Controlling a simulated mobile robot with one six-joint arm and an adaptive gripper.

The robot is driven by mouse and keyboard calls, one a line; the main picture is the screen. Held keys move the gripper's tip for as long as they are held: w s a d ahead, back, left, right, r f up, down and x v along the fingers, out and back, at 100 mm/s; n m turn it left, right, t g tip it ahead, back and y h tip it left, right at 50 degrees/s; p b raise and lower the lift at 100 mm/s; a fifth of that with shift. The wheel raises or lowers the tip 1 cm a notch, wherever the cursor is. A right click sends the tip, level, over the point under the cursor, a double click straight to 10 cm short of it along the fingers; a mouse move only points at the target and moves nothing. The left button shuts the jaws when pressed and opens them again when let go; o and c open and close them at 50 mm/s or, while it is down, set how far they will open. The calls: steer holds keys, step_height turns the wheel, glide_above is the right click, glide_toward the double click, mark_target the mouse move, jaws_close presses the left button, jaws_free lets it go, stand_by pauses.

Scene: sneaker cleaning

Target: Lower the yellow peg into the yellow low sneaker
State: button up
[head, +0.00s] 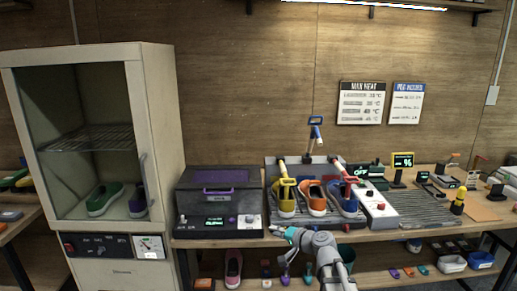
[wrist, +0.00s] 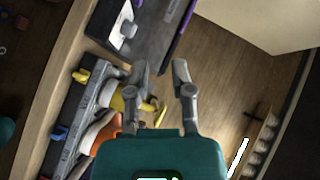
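The yellow low sneaker (head: 286,205) stands at the left of a row on a grey rack on the bench; part of it also shows in the wrist view (wrist: 120,98). The yellow peg (head: 287,182) has a looped handle and lies forward over the sneaker's opening. Its lower end is hidden, so I cannot tell how deep it sits. In the wrist view its yellow handle (wrist: 159,111) shows behind my gripper. My gripper (wrist: 161,70) is open with nothing between its fingers. In the head view my gripper (head: 277,230) is in front of and below the yellow sneaker.
An orange sneaker (head: 314,200) and a blue sneaker (head: 342,203) stand right of the yellow one. A blue-handled peg (head: 315,122) stands raised; a red-handled peg (head: 350,188) is down. A purple-lidded box (head: 220,192) stands close on the left.

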steer(key=s+d+f+n+g+h+p, duration=0.2)
steer(key=s+f+n+g+h, duration=0.35)
steer(key=s, duration=0.55)
steer(key=s+d+f+g+h+p, duration=0.1)
steer(key=s+d+f+g+h, duration=0.1)
steer(key=s+d, duration=0.2)
steer(key=s+d+f+m+g+h+p, duration=0.1)
steer(key=s+d+f+g+h, duration=0.1)
steer(key=s+d, duration=0.3)
steer(key=shift+s+g+h, duration=0.55)
steer(key=shift+h, duration=0.2)
stand_by(0.8)
